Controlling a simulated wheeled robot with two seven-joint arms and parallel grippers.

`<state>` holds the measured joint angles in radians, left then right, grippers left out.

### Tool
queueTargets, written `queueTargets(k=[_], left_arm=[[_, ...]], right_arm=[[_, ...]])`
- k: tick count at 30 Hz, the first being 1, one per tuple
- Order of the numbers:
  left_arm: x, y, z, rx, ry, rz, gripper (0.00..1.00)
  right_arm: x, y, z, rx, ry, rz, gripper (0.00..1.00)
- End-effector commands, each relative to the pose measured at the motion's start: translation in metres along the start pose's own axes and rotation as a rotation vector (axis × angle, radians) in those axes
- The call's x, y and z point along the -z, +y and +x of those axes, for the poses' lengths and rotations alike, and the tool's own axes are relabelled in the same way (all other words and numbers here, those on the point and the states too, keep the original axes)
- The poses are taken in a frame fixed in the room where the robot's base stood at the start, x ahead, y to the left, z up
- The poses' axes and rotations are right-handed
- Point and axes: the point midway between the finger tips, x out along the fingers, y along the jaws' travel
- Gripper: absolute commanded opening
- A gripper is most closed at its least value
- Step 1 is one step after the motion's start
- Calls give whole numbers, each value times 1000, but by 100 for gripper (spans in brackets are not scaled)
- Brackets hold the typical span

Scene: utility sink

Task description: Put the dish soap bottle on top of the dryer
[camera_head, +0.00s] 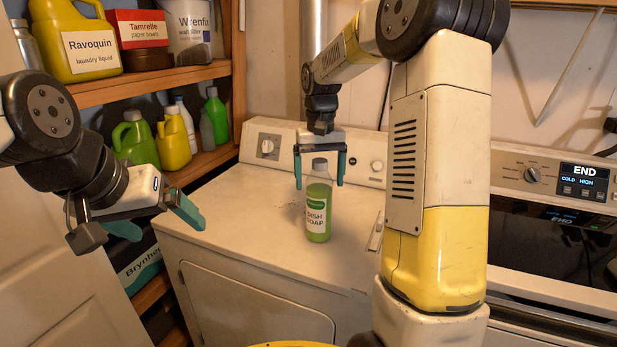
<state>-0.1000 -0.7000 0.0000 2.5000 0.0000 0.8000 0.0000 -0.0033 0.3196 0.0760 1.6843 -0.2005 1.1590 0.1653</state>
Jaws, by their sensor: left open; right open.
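The dish soap bottle (319,208) is green with a grey cap and a white "DISH SOAP" label. It stands upright on the white top of the dryer (240,215). My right gripper (320,183) points down over the bottle, with its teal fingers open on either side of the cap. From this view I cannot tell whether a finger touches it. My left gripper (165,228) is open and empty at the left, in front of the shelves and left of the dryer.
A wooden shelf (160,83) at the left holds a yellow laundry jug (75,40), other containers and green and yellow bottles. A control-panel appliance (550,185) stands at the right. The dryer top left of the bottle is clear. My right arm covers part of its right side.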

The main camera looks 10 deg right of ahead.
Motion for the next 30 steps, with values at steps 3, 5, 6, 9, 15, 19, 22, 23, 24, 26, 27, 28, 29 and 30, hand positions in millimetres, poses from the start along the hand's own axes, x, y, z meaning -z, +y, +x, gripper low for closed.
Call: queueTargets(k=[3,5,6,9,15,19,22,23,24,26,27,28,29,30], left_arm=[[0,0,0,0,0,0,90],[0,0,0,0,0,0,90],[0,0,0,0,0,0,90],[0,0,0,0,0,0,90],[0,0,0,0,0,0,90],[0,0,0,0,0,0,90],[0,0,0,0,0,0,90],[0,0,0,0,0,0,90],[0,0,0,0,0,0,90],[0,0,0,0,0,0,90],[0,0,0,0,0,0,90],[0,0,0,0,0,0,90],[0,0,0,0,0,0,90],[0,0,0,0,0,0,90]], right_arm=[[1,0,-11,0,3,0,86],[1,0,-21,0,4,0,86],[1,0,-29,0,6,0,86],[1,0,-51,0,6,-1,86],[1,0,-92,1,4,-1,86],[1,0,-111,1,3,-1,86],[0,0,-119,1,3,-1,86],[-1,0,-121,1,5,-1,86],[-4,0,-124,3,11,-2,86],[-13,-1,-128,8,28,-6,86],[-21,-1,-131,13,46,-11,86],[-29,-1,-133,18,63,-15,86],[-38,-1,-135,24,84,-19,86],[-53,-2,-138,34,114,-26,86]])
